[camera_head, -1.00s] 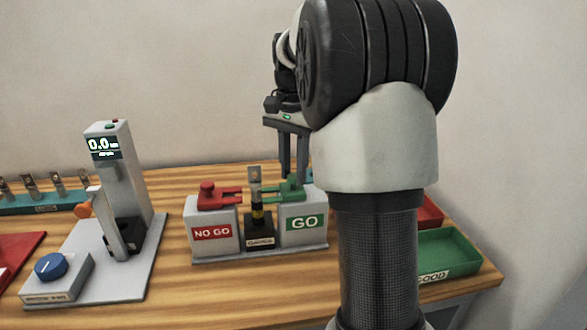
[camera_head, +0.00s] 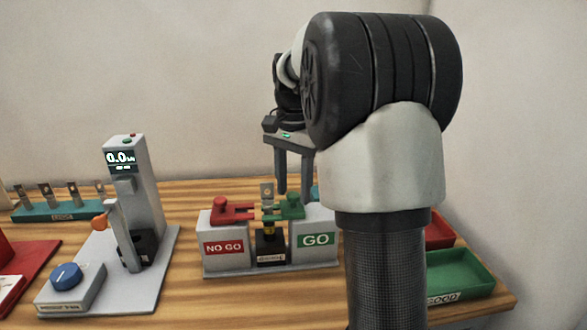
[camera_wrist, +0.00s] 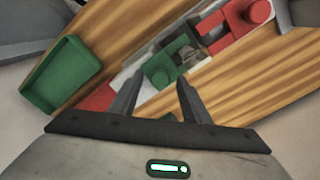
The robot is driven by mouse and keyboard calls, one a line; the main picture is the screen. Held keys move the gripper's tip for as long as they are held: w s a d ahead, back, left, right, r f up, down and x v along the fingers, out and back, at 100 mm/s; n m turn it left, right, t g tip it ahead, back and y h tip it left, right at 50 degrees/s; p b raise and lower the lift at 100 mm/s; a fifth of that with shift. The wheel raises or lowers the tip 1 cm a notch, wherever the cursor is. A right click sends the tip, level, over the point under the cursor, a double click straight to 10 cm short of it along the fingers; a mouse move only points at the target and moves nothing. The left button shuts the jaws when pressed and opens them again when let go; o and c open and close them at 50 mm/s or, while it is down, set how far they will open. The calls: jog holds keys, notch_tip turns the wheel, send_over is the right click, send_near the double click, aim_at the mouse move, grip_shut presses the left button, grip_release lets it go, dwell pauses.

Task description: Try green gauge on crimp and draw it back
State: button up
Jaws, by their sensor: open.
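The green gauge (camera_head: 291,206) sits on the GO block (camera_head: 316,239), its fork pointing left towards the crimp. The crimp (camera_head: 267,194) is a metal terminal standing upright in the dark centre holder between the two blocks. The fork tips overlap the crimp in the head view; I cannot tell whether they touch it. The red gauge (camera_head: 233,210) rests on the NO GO block (camera_head: 224,247). My gripper (camera_head: 294,190) is open above and behind the GO block. In the wrist view my open fingers (camera_wrist: 160,92) point towards the green gauge (camera_wrist: 163,70), with nothing between them.
A press with a 0.0 display (camera_head: 135,180) stands left, with a blue knob box (camera_head: 66,284) before it. A teal rack (camera_head: 62,211) of terminals is at the far left. A green GOOD tray (camera_head: 455,272) and a red tray (camera_head: 437,232) lie right.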

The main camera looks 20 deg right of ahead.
aim_at(293, 194)
notch_tip(293, 194, up, 17)
jog(key=p, duration=0.4)
jog(key=shift+r, duration=0.1)
dwell(0.7)
jog(key=s+a+r+n+t+p, duration=0.1)
jog(key=s+a+r+n+p, duration=0.1)
jog(key=s+a+n, duration=0.3)
jog(key=s+a+r+n+t+p, duration=0.1)
jog(key=s+a+r+t+p, duration=0.15)
jog(key=s, duration=0.35)
jog(key=s+a+f+n+t+p, duration=0.1)
jog(key=s+a+f+n+p, duration=0.1)
jog(key=s, duration=0.4)
jog(key=s+a+f+n+t+p, duration=0.1)
jog(key=s+a+f+n, duration=0.1)
jog(key=s+f+n, duration=0.2)
notch_tip(293, 194, down, 2)
jog(key=s, duration=0.2)
jog(key=shift+s+a+p, duration=0.2)
jog(key=shift+s+p, duration=0.1)
jog(key=shift+p, duration=0.1)
